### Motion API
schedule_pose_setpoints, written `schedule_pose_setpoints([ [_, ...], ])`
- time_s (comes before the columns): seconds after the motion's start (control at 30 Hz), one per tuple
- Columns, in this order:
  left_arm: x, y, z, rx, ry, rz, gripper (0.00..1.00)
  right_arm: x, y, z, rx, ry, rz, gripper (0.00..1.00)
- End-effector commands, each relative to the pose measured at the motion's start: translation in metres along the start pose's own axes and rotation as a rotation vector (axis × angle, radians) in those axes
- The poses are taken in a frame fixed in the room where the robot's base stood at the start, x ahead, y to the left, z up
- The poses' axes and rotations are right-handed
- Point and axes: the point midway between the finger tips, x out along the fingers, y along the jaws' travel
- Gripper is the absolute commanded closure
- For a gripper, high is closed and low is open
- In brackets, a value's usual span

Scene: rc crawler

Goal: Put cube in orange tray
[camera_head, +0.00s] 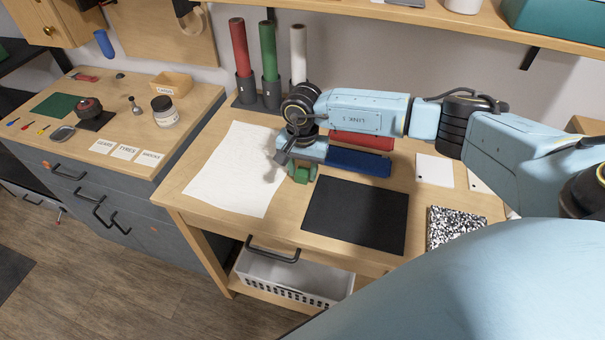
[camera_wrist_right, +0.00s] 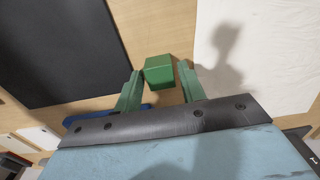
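A green cube (camera_wrist_right: 158,70) shows in the right wrist view on the wooden tabletop, between the black mat and the white paper. My right gripper (camera_wrist_right: 160,78) has its green fingers apart, one on each side of the cube, with a visible gap to both. I cannot tell how far the fingertips are above the table. In the head view my right gripper (camera_head: 301,174) points down at the paper's right edge and hides the cube. A small light-orange open box (camera_head: 171,83) stands on the left bench; no other orange tray shows. My left gripper is not in view.
A black mat (camera_head: 356,214) lies right of the gripper and white paper (camera_head: 236,168) to its left. A blue tray (camera_head: 358,162) and a red one (camera_head: 362,140) lie behind it. Upright red (camera_head: 239,47), green (camera_head: 268,50) and white rolls (camera_head: 298,52) stand at the back.

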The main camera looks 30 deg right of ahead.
Motion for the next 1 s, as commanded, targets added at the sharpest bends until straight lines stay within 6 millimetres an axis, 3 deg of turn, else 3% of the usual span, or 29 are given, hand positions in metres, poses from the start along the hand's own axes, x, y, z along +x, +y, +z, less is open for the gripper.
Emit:
schedule_pose_setpoints([
  [0.3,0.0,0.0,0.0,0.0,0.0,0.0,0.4,0.007,0.0,0.0,0.0,0.001,0.0,0.6],
  [0.6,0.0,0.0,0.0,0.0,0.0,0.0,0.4,0.006,0.0,0.0,0.0,0.001,-0.001,0.96],
  [0.83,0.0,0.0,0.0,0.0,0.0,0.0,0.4,0.003,0.0,-0.001,0.0,0.002,-0.002,0.96],
  [1.0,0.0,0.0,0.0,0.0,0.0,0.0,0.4,-0.023,-0.001,-0.001,-0.002,0.004,-0.005,0.96],
])
